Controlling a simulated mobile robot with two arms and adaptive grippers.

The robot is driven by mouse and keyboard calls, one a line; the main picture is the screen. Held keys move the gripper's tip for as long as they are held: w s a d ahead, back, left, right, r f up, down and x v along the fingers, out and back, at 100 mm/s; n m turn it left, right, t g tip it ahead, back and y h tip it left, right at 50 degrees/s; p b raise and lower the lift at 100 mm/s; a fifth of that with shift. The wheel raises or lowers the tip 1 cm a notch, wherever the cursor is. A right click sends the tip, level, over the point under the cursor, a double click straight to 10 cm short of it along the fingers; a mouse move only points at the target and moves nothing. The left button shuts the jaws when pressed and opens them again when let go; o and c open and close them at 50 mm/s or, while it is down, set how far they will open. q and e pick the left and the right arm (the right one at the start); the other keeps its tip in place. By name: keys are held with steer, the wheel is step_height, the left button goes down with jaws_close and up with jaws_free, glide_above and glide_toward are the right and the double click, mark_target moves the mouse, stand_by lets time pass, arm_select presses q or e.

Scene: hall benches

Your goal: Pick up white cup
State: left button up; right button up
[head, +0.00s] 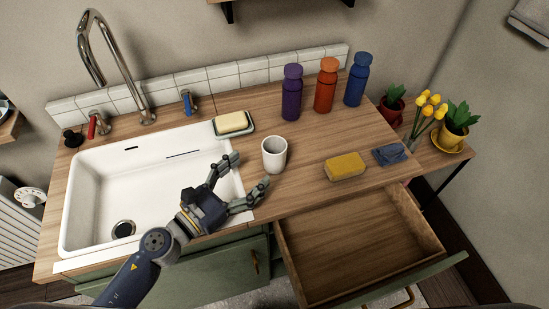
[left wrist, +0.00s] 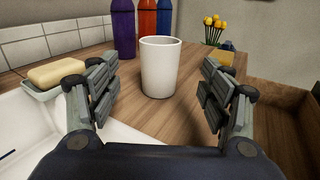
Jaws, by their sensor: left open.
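The white cup (head: 274,155) stands upright on the wooden counter, just right of the sink. My left gripper (head: 251,172) is open over the sink's right edge, with its fingers pointing at the cup. In the left wrist view the cup (left wrist: 159,68) appears between the two open fingers (left wrist: 158,97), a little beyond them and apart from both. Nothing is held. My right gripper does not show in either view.
A soap bar in a dish (head: 233,123) lies behind the gripper. A yellow sponge (head: 345,166) and blue cloth (head: 390,154) lie right of the cup. Purple (head: 292,93), orange (head: 326,86) and blue (head: 357,80) bottles stand behind. An open drawer (head: 355,245) juts out in front.

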mark_target(265, 158)
arm_select(q)
steer(key=p+x, duration=0.1)
steer(key=x, duration=0.3)
steer(key=shift+w+d+r, duration=0.1)
steer(key=shift+w+d, duration=0.15)
steer(key=p+x, duration=0.1)
steer(key=x, duration=0.3)
steer(key=shift+w+d+p, duration=0.25)
steer(key=shift+p, duration=0.1)
steer(key=c, duration=1.1)
